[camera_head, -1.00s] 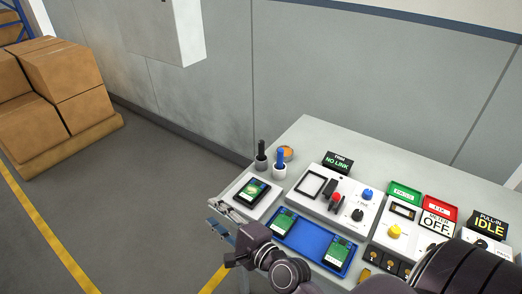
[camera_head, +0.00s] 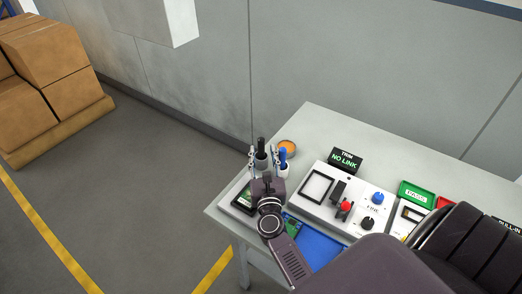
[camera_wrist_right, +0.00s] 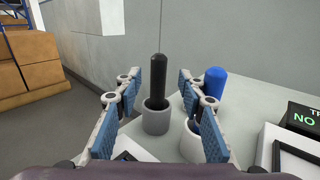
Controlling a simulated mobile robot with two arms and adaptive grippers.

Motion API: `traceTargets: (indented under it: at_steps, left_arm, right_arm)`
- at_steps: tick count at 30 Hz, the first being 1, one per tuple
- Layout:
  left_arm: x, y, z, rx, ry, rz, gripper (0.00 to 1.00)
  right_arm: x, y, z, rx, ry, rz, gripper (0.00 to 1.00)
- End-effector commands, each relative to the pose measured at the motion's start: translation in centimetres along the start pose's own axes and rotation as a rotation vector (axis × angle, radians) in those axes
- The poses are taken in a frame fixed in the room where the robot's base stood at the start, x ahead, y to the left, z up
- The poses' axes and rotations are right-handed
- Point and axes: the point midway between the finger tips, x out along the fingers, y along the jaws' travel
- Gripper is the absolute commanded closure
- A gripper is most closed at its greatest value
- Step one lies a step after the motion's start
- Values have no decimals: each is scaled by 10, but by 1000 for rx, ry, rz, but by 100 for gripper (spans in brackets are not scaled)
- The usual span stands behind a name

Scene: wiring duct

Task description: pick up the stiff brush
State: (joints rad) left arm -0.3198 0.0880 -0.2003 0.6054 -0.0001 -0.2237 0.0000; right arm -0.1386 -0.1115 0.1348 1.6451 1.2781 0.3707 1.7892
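Two upright handles stand in small grey cups at the table's back left. The black-handled tool (camera_head: 261,145) is in the left cup (camera_wrist_right: 156,118), and the blue-handled tool (camera_head: 283,155) is in the right cup (camera_head: 282,169). Bristles are hidden, so I cannot tell which is the stiff brush. My right gripper (camera_head: 264,156) is open in front of the cups. In the right wrist view its fingers (camera_wrist_right: 160,90) stand either side of the black handle (camera_wrist_right: 158,72), with gaps on both sides. The right finger partly covers the blue tool's cup. My left gripper is not in view.
An orange round dish (camera_head: 287,147) sits behind the cups. A white control panel (camera_head: 322,205) and a NO LINK sign (camera_head: 345,161) stand to the right. A blue tray (camera_head: 318,245) and a dark device (camera_head: 243,201) lie near the front, partly hidden by my arm.

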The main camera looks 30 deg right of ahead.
Motion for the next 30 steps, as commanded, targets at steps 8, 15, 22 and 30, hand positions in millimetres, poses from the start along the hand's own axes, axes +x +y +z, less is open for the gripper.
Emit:
traceTargets:
  at_steps: [8,15,22,30]
  left_arm:
    - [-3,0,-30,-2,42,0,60]
    - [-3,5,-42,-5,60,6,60]
    - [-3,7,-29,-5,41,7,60]
    - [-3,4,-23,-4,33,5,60]
  right_arm:
    - [38,2,1,-2,-1,0,64]
    - [43,2,0,-2,0,0,64]
    - [43,2,1,-2,-1,1,81]
    - [43,3,1,-2,-1,1,100]
